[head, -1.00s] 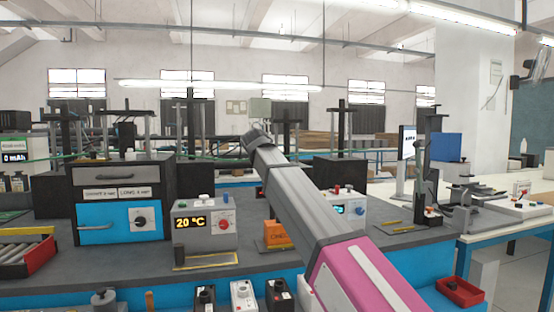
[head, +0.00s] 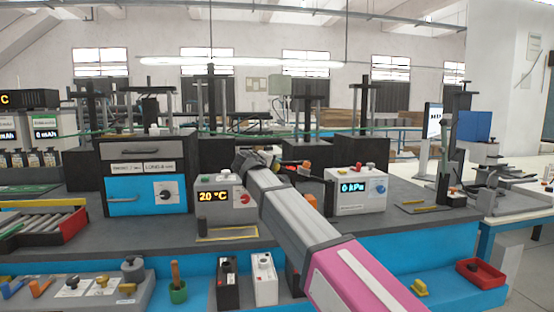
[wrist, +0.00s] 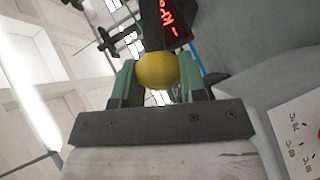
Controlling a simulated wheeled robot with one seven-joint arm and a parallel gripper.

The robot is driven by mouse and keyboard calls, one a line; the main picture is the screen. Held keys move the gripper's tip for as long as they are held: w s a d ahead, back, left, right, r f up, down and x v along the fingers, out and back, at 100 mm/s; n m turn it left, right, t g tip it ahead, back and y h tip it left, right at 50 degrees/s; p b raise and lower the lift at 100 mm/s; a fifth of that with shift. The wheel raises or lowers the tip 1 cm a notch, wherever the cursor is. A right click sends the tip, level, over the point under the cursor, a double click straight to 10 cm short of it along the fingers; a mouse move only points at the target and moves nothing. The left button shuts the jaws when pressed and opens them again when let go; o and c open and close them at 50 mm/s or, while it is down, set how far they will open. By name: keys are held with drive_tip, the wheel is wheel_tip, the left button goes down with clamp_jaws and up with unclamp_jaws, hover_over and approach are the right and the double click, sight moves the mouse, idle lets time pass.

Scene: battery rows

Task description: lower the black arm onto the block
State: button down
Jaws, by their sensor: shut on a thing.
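In the wrist view my gripper (wrist: 158,78) has its green fingers on either side of a yellow ball knob (wrist: 156,70), shut on it. A black arm (wrist: 152,25) runs away from the knob towards the top of the picture. In the head view my own arm reaches over the grey bench, and its links hide the fingers and the knob. A small orange patch (head: 311,199) shows beside my arm; most of what it belongs to is hidden. I cannot make out the block with certainty.
A grey box reading 20 °C (head: 221,195) stands left of my arm, and a white kPa box (head: 358,190) stands right. A blue cabinet (head: 133,203) is further left. A black box (head: 228,283) and white box (head: 264,279) stand in front.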

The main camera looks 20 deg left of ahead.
drive_tip(key=shift+n+t, duration=0.3)
drive_tip(key=shift+t, duration=0.1)
drive_tip(key=shift+s+a+f, duration=0.15)
drive_tip(key=shift+a+f, duration=0.05)
drive_tip(key=shift+f, duration=0.75)
drive_tip(key=shift+s+a+f, duration=0.1)
drive_tip(key=shift+a+f, duration=0.05)
drive_tip(key=shift+f, duration=0.8)
drive_tip(key=shift+s+a+f, duration=0.15)
drive_tip(key=shift+a+f, duration=0.05)
drive_tip(key=shift+f, duration=0.75)
drive_tip(key=c, duration=0.7)
unclamp_jaws()
drive_tip(key=v, duration=1)
drive_tip(key=shift+s+a, duration=0.15)
drive_tip(key=shift+s, duration=0.2)
